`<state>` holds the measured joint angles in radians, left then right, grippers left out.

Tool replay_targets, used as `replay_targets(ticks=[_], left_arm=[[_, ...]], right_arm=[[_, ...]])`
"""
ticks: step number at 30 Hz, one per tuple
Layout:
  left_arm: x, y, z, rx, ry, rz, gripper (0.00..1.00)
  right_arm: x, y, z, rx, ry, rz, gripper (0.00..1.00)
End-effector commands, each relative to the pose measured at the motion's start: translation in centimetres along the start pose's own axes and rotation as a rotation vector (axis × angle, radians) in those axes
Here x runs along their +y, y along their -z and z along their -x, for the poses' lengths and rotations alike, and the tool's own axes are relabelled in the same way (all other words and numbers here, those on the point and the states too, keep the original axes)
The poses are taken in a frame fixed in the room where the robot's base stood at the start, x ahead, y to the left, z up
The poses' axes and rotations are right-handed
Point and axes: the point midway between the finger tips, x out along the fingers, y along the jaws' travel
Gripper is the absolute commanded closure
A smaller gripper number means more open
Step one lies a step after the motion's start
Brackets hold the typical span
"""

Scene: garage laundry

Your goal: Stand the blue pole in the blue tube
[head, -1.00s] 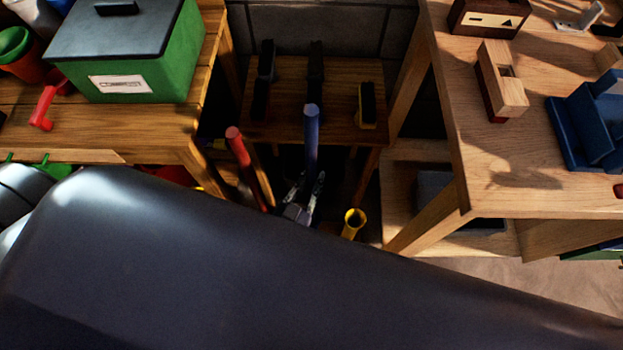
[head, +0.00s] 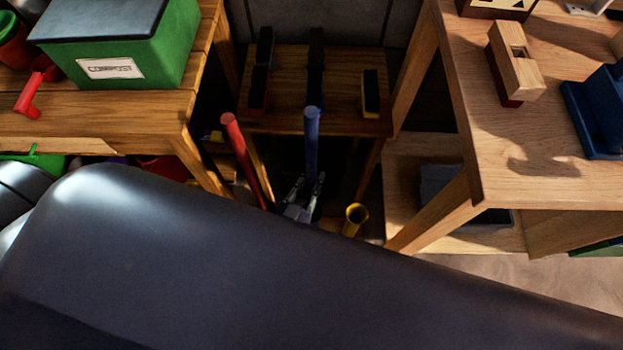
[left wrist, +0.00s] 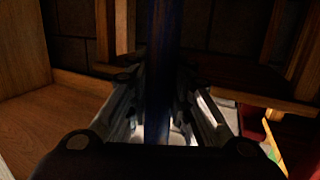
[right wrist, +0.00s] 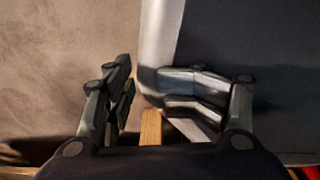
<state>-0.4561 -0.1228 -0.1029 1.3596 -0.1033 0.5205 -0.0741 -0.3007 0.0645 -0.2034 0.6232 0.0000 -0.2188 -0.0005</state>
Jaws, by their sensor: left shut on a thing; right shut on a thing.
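The blue pole (head: 312,145) stands near upright in the head view, in front of a low wooden stand. My left gripper (head: 304,195) is shut on its lower part. In the left wrist view the pole (left wrist: 158,70) runs between the fingers of my left gripper (left wrist: 158,105). I cannot make out the blue tube; the pole's lower end is hidden behind my gripper and arm.
A red pole (head: 245,158) leans left of the blue one, and an open yellow tube (head: 355,216) stands to the right. The low stand (head: 290,117) is behind. Wooden tables (head: 120,122) (head: 500,130) flank the gap. My dark arm covers the foreground.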

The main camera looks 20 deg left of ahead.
Motion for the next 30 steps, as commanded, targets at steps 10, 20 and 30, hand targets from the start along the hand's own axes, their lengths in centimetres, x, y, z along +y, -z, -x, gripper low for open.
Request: replay_targets(ticks=[10, 20, 30], left_arm=[[0.0, -1.3, -0.2, 0.003, 0.000, 0.000, 0.69], [0.0, -1.5, -0.2, -0.002, 0.000, 0.000, 0.56], [0.0, -1.5, 3.0, -0.003, -0.001, 0.000, 0.56]], right_arm=[[0.0, -0.1, -1.2, -0.002, 0.000, -0.001, 0.56], [0.5, -0.2, -1.2, -0.004, -0.006, -0.001, 0.56], [1.6, -0.6, -1.2, -0.010, -0.019, 0.001, 0.56]])
